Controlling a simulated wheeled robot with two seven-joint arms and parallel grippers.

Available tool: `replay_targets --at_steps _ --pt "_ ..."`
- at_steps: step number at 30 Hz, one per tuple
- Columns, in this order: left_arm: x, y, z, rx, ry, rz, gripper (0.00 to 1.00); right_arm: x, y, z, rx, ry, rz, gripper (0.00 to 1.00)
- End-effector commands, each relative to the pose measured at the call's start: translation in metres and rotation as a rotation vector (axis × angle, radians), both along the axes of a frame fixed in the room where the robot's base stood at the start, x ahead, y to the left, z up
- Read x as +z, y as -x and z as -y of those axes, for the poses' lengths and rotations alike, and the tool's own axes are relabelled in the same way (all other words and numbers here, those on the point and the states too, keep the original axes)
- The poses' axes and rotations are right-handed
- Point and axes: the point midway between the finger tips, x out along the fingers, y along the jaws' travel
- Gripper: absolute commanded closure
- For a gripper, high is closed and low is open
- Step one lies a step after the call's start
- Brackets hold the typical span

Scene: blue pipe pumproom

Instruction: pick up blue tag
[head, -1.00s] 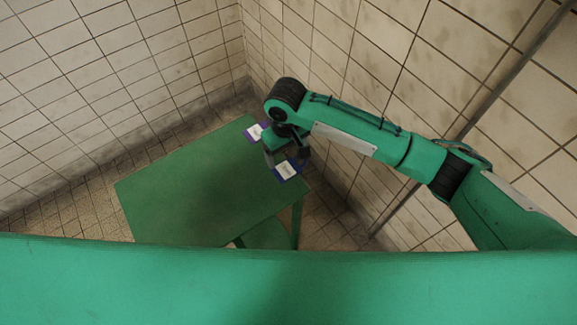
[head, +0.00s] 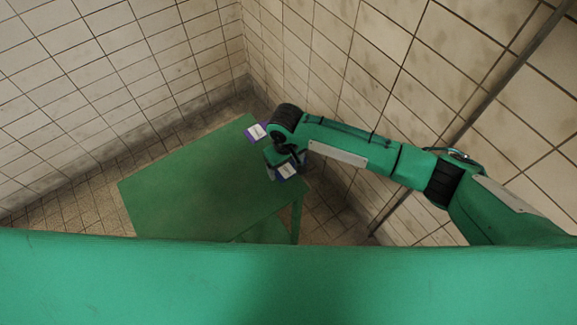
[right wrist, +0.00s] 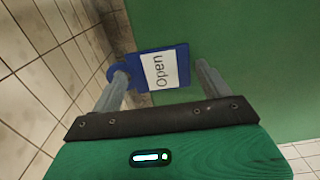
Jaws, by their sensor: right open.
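The blue tag (right wrist: 162,70) has a white label reading "Open" and lies at the edge of the green table. It also shows in the head view (head: 287,171), partly covered by my right gripper. My right gripper (right wrist: 161,74) is open, with one finger on each side of the tag in the right wrist view. I cannot tell whether the fingers touch it. In the head view my right gripper (head: 284,165) is just over the tag. My left gripper is not in view.
A second, purple-looking tag (head: 256,132) with a white label lies at the table's far corner, close to my right wrist. The green table (head: 190,185) is otherwise bare. Tiled walls (head: 120,60) meet behind it, and a pipe (head: 490,95) runs along the right wall.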

Motion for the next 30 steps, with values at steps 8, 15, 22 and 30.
replay_targets --at_steps 8,15,22,30 --pt "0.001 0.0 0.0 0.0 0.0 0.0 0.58 -0.001 0.0 0.0 0.0 0.0 0.0 0.43" --pt "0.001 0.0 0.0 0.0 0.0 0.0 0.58 -0.001 0.0 0.0 0.0 0.0 0.0 0.55" --pt "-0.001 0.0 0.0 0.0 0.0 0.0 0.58 0.004 0.0 0.0 0.0 0.0 0.0 0.55" --pt "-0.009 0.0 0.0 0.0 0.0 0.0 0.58 0.052 -0.001 -0.001 0.001 -0.003 0.004 0.55"
